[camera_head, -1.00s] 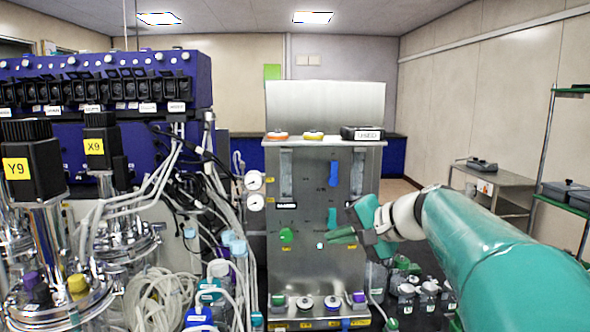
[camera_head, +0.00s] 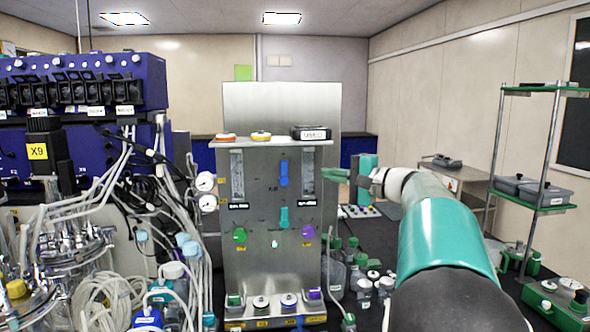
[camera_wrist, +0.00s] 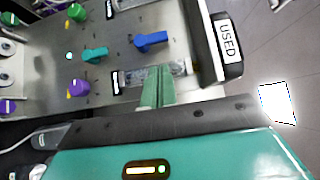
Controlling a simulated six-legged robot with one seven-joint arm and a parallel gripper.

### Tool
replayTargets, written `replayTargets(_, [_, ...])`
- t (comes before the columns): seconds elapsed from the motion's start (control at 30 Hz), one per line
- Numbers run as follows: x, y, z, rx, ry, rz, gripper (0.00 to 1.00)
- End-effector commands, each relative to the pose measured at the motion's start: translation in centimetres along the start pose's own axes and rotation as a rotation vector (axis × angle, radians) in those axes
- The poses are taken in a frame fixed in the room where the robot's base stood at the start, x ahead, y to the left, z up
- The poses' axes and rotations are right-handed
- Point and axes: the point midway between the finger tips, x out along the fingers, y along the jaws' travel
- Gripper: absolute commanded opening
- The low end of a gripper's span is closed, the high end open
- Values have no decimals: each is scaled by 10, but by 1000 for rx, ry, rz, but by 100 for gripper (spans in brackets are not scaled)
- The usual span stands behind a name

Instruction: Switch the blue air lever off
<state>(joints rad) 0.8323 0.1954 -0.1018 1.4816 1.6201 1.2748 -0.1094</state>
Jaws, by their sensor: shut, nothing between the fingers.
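The blue lever (camera_head: 284,173) is on the upper middle of the steel panel (camera_head: 262,262), pointing up and down in the head view. In the wrist view the blue lever (camera_wrist: 151,40) lies ahead of and left of the fingertips. A teal lever (camera_head: 284,218) sits below it and also shows in the wrist view (camera_wrist: 95,54). My gripper (camera_head: 326,174) is at the panel's right edge, at about the blue lever's height, and apart from the lever. Its green fingers (camera_wrist: 159,74) are shut and empty, near the right flow tube.
Green (camera_head: 239,234) and purple (camera_head: 308,231) knobs sit lower on the panel. A box labelled USED (camera_head: 311,132) stands on top. Bottles (camera_head: 374,284) stand right of the panel. Tubing (camera_head: 105,300) and blue equipment (camera_head: 85,90) fill the left. A shelf rack (camera_head: 535,190) is at right.

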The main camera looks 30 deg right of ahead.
Motion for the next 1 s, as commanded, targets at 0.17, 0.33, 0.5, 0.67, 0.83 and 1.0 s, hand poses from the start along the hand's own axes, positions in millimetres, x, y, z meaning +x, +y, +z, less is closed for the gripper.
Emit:
replayTargets(0.17, [-3, -1, -3, 0, 7, -4, 0])
replayTargets(0.33, [-3, -1, -3, 0, 8, -3, 0])
replayTargets(0.5, [7, 0, -3, 0, 5, -3, 0])
replayTargets(0.67, [33, 0, -2, 1, 2, -2, 0])
replayTargets(0.83, [66, 0, -3, 1, 1, -2, 0])
replayTargets(1.0, [89, -1, -2, 0, 1, -3, 0])
